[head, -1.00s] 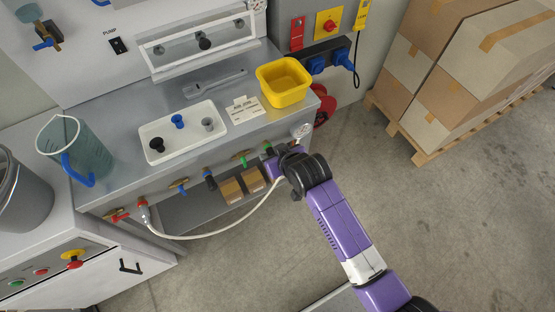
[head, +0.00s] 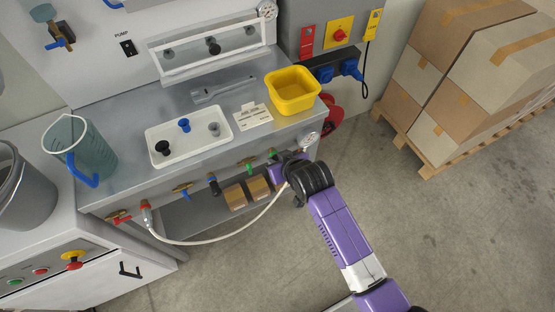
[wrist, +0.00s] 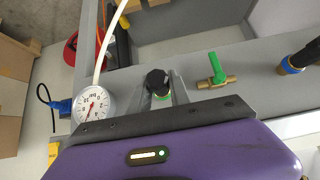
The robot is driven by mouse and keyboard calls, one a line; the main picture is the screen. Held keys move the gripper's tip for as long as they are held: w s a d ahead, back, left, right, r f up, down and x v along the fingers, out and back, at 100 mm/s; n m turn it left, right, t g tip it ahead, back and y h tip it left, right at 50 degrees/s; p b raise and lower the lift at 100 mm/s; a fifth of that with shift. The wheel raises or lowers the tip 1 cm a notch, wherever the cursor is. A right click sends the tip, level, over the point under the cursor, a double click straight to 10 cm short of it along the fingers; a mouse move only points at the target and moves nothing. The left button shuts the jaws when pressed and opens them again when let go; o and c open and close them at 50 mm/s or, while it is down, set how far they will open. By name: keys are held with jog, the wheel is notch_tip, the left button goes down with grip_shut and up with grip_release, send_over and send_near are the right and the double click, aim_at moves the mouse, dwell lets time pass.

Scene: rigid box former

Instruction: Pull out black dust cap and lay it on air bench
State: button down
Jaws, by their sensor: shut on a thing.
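The black dust cap (wrist: 157,82) is between the two grey fingers of my gripper (wrist: 160,92) in the wrist view. The fingers are shut on it. A green and brass-coloured ring shows just below the cap; I cannot tell whether the cap still sits on a fitting. In the head view my gripper (head: 284,168) is at the front edge of the air bench, near its right end, and hides the cap. The steel top of the air bench (head: 118,186) is bare in front of the white tray.
A white tray (head: 151,134) with small plugs, a card (head: 253,117) and a yellow bin (head: 292,92) stand on the bench. A pressure gauge (wrist: 93,103) and a green-handled valve (wrist: 217,70) flank my gripper. A white hose (head: 225,239) hangs in front.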

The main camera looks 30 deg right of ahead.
jog(key=shift+s, duration=0.4)
jog(key=shift+s+p, duration=1.25)
jog(key=shift+s, duration=0.6)
jog(key=v, duration=0.7)
jog(key=shift+s+r, duration=0.2)
jog(key=shift+s, duration=0.15)
jog(key=shift+r, duration=0.1)
